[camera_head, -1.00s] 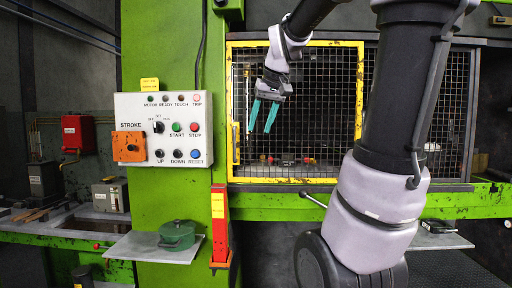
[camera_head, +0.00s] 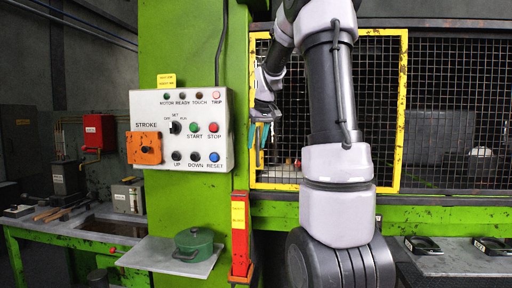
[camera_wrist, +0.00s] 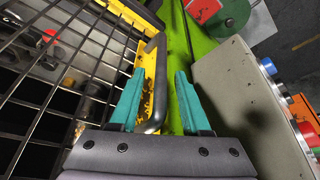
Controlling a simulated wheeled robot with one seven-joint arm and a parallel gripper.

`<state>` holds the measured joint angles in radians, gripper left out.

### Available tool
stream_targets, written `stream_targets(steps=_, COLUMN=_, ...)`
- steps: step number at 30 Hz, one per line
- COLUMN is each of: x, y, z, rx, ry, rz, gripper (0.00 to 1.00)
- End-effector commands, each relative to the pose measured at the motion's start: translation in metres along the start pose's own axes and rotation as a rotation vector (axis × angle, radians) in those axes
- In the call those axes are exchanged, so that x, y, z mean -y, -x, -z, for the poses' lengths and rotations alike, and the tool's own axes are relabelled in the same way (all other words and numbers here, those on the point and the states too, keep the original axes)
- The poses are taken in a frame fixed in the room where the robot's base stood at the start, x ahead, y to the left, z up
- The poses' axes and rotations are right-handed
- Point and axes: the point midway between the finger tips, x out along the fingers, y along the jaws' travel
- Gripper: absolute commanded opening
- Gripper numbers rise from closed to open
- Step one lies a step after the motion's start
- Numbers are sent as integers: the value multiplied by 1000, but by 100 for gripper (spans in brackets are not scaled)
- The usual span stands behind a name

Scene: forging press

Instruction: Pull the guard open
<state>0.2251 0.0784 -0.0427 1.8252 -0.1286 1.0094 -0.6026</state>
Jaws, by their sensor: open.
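The guard is a wire-mesh panel in a yellow frame (camera_head: 401,110) on the green press, partly hidden behind my arm. My gripper (camera_head: 259,142) is at the guard's left edge in the head view, with its teal fingers pointing down. In the wrist view my gripper (camera_wrist: 160,98) is open.
A control box (camera_head: 215,112) with buttons stands close left of my gripper, and at right in the wrist view. A red post (camera_head: 240,235) stands below. A green pot (camera_head: 194,244) sits on a shelf. Dark mesh (camera_head: 450,110) continues right of the guard.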

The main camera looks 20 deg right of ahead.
Motion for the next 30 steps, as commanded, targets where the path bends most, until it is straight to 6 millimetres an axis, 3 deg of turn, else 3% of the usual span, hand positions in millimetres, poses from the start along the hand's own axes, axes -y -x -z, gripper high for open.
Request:
stream_targets(steps=6, x=0, y=-18, z=0, rx=0, ry=-1, rz=1, gripper=47)
stream_targets(steps=14, x=0, y=-20, z=0, rx=-1, ry=-1, rz=0, gripper=47)
stream_targets(steps=15, x=0, y=-20, z=0, rx=-1, ry=-1, rz=0, gripper=43)
stream_targets(steps=18, x=0, y=-20, z=0, rx=-1, ry=-1, rz=0, gripper=5)
stream_targets(steps=19, x=0, y=-20, z=0, rx=-1, ry=-1, rz=0, gripper=0)
stream_targets(steps=30, x=0, y=-19, z=0, rx=-1, ry=-1, rz=0, gripper=0)
